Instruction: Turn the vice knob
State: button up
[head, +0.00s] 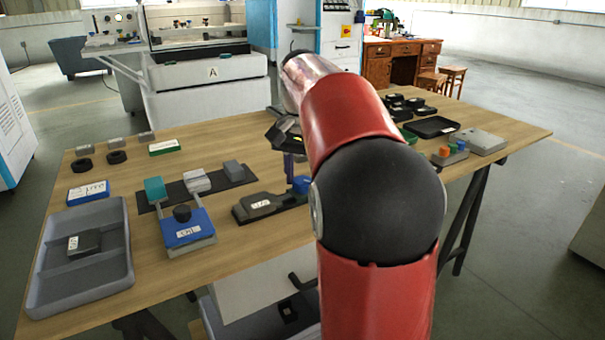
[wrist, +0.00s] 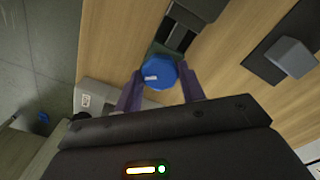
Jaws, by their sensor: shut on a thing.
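The vice knob (wrist: 157,70) is blue and faceted with a small white mark, and it sits between my fingers in the wrist view. My gripper (wrist: 160,88) is shut on it, with one purple finger at each side. In the head view the blue knob (head: 302,184) shows at the right end of a dark vice (head: 258,206) with a white label. My gripper (head: 293,165) reaches down there, partly hidden by my red arm. The vice body (wrist: 178,36) extends beyond the knob in the wrist view.
A blue block with a black knob (head: 183,232) stands left of the vice, near a dark strip (head: 159,202) with blocks on it. A grey tray (head: 115,268) is at the front left. Black trays (head: 431,127) and a grey box (head: 478,141) lie on the right. Bare wood surrounds the vice.

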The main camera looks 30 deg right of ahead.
aim_at(302, 180)
dwell(0.3)
jog(key=o, duration=1)
jog(key=shift+c, duration=0.2)
jog(key=shift+r, duration=3.9)
jog(key=s+a+f+n+t, duration=0.1)
jog(key=s+a, duration=0.1)
jog(key=s, duration=0.1)
jog(key=s+a+f+n+t, duration=0.1)
jog(key=s+a+f+n, duration=0.1)
jog(key=s+a, duration=0.1)
jog(key=s+a+f+n, duration=0.1)
jog(key=s+a, duration=0.2)
jog(key=shift+s+f+t, duration=0.3)
jog(key=shift+s+t, duration=0.05)
jog(key=shift+t, duration=0.05)
jog(key=s+a+f+n+t, duration=0.2)
jog(key=s+a+f+n, duration=0.3)
jog(key=s+f, duration=0.5)
notch_tip(302, 180, down, 2)
jog(key=shift+s+a+f+n+t, duration=0.15)
jog(key=shift+s+a+n+t, duration=0.15)
jog(key=shift+s+a+t, duration=0.1)
